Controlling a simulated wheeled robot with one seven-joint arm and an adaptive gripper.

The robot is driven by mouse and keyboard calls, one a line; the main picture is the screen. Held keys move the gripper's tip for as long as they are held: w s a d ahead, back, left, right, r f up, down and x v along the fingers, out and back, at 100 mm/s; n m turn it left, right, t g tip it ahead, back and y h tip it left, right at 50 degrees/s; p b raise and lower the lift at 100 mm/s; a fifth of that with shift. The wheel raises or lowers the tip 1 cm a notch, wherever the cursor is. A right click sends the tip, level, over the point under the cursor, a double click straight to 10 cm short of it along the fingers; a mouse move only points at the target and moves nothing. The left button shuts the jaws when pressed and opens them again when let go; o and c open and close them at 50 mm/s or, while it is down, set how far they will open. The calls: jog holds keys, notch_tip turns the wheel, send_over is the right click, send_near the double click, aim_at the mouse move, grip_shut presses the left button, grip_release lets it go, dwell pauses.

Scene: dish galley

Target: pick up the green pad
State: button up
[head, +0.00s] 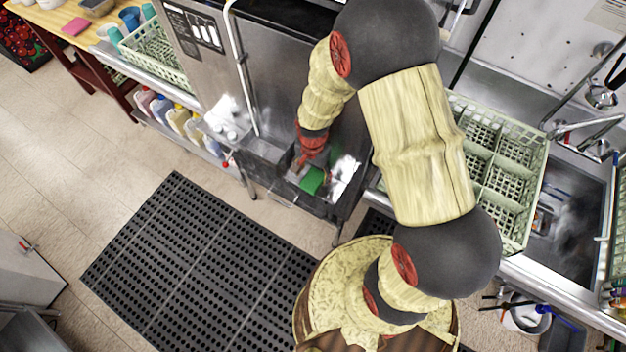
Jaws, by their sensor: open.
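The green pad (312,181) is a small bright green piece low in the open front of the steel dish machine, close to a shiny metal surface. My gripper (303,163) reaches down into that space, just above and to the left of the pad. It is open, and the fingertips are small and partly dark in this view. I cannot tell whether a finger touches the pad. My arm covers part of the machine to the right.
A pale green dish rack (513,190) stands on the counter at right beside a sink (572,215). Another rack (160,55) is at upper left. Several bottles (178,120) stand below it. A bucket (525,315) is at lower right.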

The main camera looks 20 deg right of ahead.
jog(key=shift+f, duration=0.95)
jog(key=c, duration=0.3)
jog(key=c, duration=0.6)
jog(key=shift+r, duration=0.1)
